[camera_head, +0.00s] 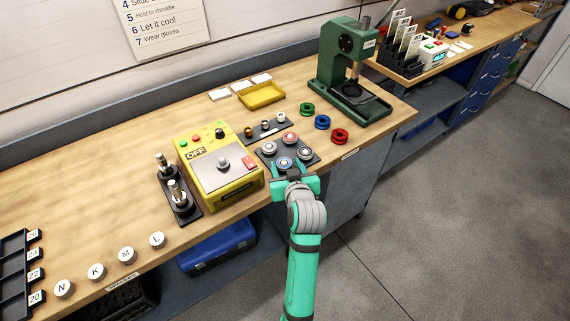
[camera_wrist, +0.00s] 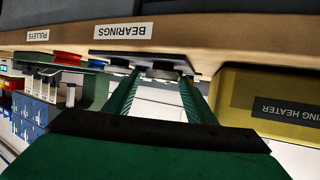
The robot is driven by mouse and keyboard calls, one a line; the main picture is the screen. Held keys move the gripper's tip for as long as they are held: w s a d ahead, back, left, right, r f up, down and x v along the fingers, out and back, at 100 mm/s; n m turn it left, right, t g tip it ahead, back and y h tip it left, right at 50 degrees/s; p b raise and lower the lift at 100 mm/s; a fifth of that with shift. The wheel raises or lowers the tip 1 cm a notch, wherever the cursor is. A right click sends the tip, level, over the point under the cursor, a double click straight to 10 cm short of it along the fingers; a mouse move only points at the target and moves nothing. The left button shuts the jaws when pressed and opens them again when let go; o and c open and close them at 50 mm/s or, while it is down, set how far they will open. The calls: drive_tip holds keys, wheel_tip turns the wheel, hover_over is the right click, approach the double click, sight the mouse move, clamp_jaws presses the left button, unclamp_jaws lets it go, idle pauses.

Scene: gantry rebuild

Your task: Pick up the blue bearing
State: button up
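The blue bearing (camera_head: 284,163), a metal ring with blue marking, sits at the front left of the dark bearing tray (camera_head: 268,163). My gripper (camera_head: 294,175) is at the tray's front edge, close to the blue bearing. In the wrist view my gripper (camera_wrist: 161,76) is open, its two green fingers apart with nothing held. Grey bearing edges show low on the tray beyond the fingertips; their colour marking cannot be told there. Other bearings share the tray: a red-marked one (camera_head: 290,138) behind, a grey one (camera_head: 269,148) at left and another (camera_head: 305,153) at right.
The yellow bearing heater (camera_head: 220,172) stands close left of the tray. Green (camera_head: 307,109), blue (camera_head: 322,122) and red (camera_head: 340,136) pulleys lie to the right, before a green press (camera_head: 345,60). A yellow tray (camera_head: 262,95) is behind. Open floor lies in front of the bench.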

drive_tip(key=shift+a, duration=0.15)
drive_tip(key=c, duration=0.8)
drive_tip(key=shift+o, duration=0.2)
drive_tip(key=shift+a, duration=0.1)
drive_tip(key=shift+r, duration=0.15)
